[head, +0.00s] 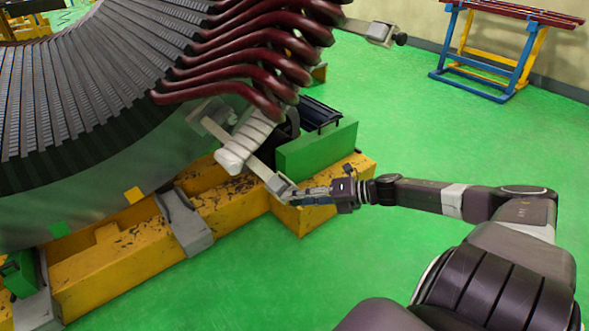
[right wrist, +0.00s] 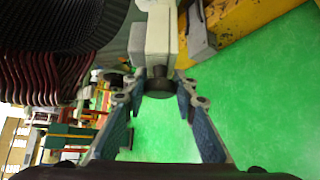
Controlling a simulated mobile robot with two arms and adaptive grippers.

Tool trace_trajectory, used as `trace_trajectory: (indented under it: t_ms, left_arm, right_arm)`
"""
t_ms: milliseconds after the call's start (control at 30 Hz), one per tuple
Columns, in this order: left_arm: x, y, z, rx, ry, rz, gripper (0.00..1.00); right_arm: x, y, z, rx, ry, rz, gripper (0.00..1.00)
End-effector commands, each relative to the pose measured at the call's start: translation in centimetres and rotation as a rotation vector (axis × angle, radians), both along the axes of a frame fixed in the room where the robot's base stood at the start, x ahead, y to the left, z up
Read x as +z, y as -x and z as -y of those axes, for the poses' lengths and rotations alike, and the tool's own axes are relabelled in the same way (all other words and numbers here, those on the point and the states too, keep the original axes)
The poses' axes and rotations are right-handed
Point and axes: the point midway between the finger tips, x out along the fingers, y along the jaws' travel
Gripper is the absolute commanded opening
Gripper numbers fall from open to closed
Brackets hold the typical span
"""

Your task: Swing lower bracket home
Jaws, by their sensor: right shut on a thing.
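The lower bracket (head: 262,170) is a grey bar that slants down to the right from the side of the stator (head: 140,165), just below the dark red winding ends. A pale ribbed block (head: 245,142) sits along it. My right gripper (head: 296,195) is at the bracket's lower outer end. In the right wrist view the bracket (right wrist: 155,38) comes in from the top, and its dark round knob (right wrist: 159,86) is between the fingertips of my right gripper (right wrist: 158,92). The gripper is shut on this end. My left gripper is not in view.
An upper bracket (head: 368,30) sticks out with a dark knob at its end. A yellow base (head: 130,265) with a green block (head: 318,150) lies under the stator. A blue and yellow trestle (head: 490,50) stands at the back right. The green floor is clear on the right.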

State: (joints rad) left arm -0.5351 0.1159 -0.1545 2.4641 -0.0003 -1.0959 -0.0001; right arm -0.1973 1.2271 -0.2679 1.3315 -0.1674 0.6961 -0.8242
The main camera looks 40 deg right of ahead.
Motion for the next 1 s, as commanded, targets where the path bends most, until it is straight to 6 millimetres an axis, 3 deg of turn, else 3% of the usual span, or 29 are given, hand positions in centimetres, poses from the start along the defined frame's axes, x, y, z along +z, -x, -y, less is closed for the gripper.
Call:
trace_trajectory:
  t_ms: [33, 133, 167, 300, 667, 1000]
  left_arm:
    - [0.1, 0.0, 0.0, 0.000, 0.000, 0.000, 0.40]
    - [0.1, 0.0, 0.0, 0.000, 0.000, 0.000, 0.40]
    - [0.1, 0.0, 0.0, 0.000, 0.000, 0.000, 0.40]
    - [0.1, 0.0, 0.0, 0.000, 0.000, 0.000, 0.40]
    - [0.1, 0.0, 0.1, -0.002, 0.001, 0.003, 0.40]
    - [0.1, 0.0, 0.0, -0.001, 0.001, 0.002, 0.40]
  right_arm:
    - [0.7, -0.5, 1.1, -0.021, 0.011, 0.009, 0.00]
    - [0.7, -0.6, 1.1, -0.023, 0.012, 0.010, 0.00]
    - [0.7, -0.6, 1.1, -0.023, 0.013, 0.009, 0.29]
    - [0.6, -0.5, 0.9, -0.019, 0.010, 0.008, 0.44]
    - [0.4, -0.1, 0.7, -0.012, 0.007, 0.004, 0.44]
    - [1.1, 2.3, 2.2, -0.013, 0.006, -0.001, 0.44]
